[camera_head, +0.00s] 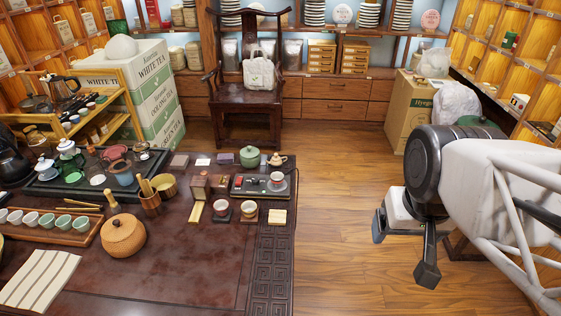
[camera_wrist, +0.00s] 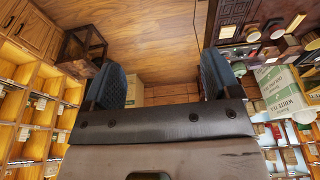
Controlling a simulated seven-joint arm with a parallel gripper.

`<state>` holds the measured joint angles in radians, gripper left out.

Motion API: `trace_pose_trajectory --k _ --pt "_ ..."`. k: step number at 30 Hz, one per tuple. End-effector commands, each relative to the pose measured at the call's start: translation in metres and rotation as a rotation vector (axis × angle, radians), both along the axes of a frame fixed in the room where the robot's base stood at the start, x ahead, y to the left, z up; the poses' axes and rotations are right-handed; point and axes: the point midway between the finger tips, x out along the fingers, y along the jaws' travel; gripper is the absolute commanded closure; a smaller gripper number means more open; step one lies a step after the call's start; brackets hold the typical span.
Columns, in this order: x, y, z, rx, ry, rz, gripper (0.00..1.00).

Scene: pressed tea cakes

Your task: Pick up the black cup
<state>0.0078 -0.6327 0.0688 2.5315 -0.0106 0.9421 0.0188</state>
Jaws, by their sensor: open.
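I cannot single out a black cup with certainty. My gripper (camera_head: 403,248) is at the right of the head view, over the wooden floor and well clear of the table (camera_head: 185,262). In the wrist view my gripper (camera_wrist: 162,82) has its two fingers wide apart, with nothing between them.
A row of pale cups (camera_head: 48,219) stands on a wooden tray at left. A chair (camera_head: 248,95) stands behind. The floor between table and gripper is clear.

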Motion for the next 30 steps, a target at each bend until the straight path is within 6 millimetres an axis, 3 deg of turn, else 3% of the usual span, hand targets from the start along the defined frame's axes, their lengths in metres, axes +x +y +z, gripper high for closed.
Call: trace_pose_trajectory --k 5,11,30 --pt "0.008 0.001 0.002 0.003 0.004 -0.017 0.17" --pt "0.035 0.006 0.005 0.013 0.016 -0.072 0.17" --pt "0.175 0.045 -0.003 0.051 0.065 -0.375 0.17"
